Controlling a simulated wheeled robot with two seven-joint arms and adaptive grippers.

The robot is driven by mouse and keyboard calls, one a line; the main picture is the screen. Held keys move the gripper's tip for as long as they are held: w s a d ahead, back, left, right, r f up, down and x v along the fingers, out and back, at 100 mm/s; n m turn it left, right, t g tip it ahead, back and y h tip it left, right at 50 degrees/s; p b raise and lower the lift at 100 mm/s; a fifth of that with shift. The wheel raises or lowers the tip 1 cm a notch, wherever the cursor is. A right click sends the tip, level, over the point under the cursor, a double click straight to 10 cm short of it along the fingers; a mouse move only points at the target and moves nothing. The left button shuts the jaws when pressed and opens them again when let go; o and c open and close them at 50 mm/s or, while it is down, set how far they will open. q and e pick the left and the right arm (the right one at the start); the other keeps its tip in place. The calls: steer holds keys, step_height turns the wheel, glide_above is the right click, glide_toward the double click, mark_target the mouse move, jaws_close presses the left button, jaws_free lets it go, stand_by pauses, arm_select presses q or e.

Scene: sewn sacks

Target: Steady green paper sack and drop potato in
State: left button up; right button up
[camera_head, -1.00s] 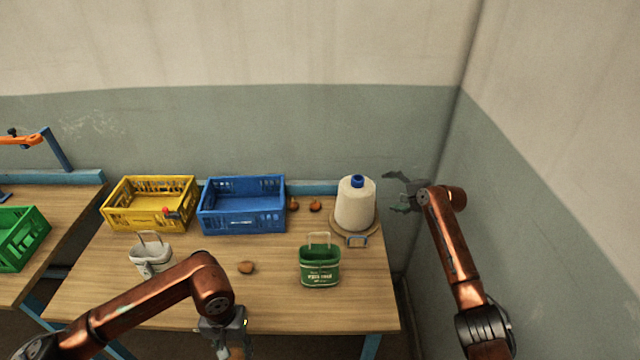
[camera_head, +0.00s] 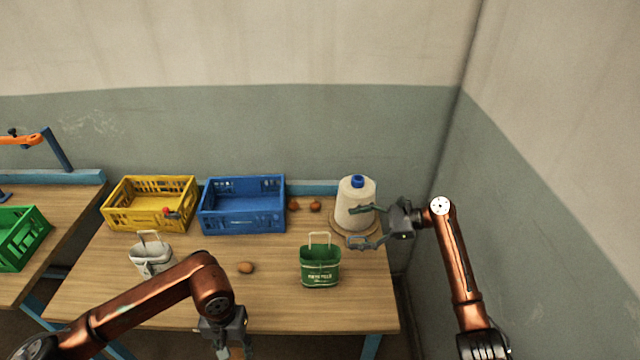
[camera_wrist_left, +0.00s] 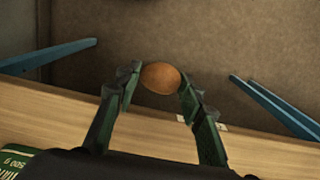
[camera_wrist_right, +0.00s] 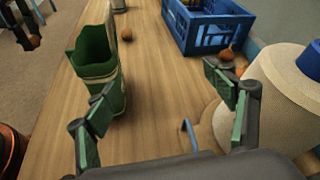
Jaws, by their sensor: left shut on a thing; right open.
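The green paper sack (camera_head: 320,270) stands upright and open at the front right of the table, its pale handle raised. It also shows in the right wrist view (camera_wrist_right: 98,68). My left gripper (camera_head: 222,350) is low at the table's front edge, left of the sack. In the left wrist view it is shut on a brown potato (camera_wrist_left: 160,77). My right gripper (camera_head: 360,225) is open and empty, beside the thread cone and up and right of the sack. Another potato (camera_head: 246,267) lies on the table between the two sacks.
A thread cone (camera_head: 352,208) with a blue top stands on a round base behind the green sack. A white sack (camera_head: 150,262) stands at left. A yellow crate (camera_head: 135,218) and a blue crate (camera_head: 240,221) line the back, with two onion-like items (camera_head: 315,206) nearby.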

mark_target(324, 277)
steer(key=s+f+g, duration=0.1)
steer(key=s+f, duration=0.3)
steer(key=s+f+m+g+y, duration=0.1)
steer(key=s+f, duration=0.4)
steer(key=shift+s+a+m, duration=0.2)
steer(key=shift+m, duration=0.1)
steer(key=shift+x, duration=4.85)
steer(key=shift+s, duration=0.15)
steer(key=c, duration=1.1)
